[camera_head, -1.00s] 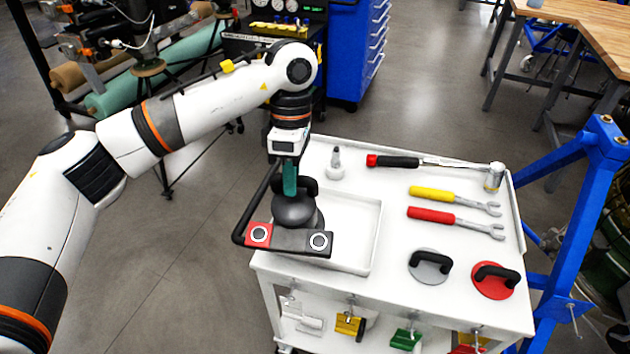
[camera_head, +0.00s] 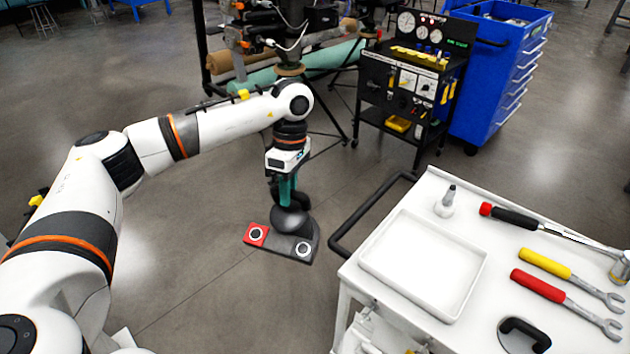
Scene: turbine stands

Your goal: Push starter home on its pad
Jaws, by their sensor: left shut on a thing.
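My left gripper (camera_head: 286,188), with teal fingers, is shut on the starter (camera_head: 291,222) and holds it up over the bare floor, left of the white cart. The starter is a dark rounded body with a flat base plate that has a red end and a grey end, each with a ringed hole. Its upper part is partly hidden by the fingers. I cannot make out its pad for certain; a dark engine-like assembly (camera_head: 285,22) stands at the top, cut off by the frame edge. My right gripper is not in view.
The white cart (camera_head: 455,335) at the lower right carries an empty white tray (camera_head: 425,262), a small nozzle-like part (camera_head: 446,203), a torque wrench (camera_head: 540,225) and two spanners. Its black handle (camera_head: 350,225) juts left. A gauge cart (camera_head: 412,90) and blue drawers (camera_head: 498,75) stand behind. Floor is clear around the starter.

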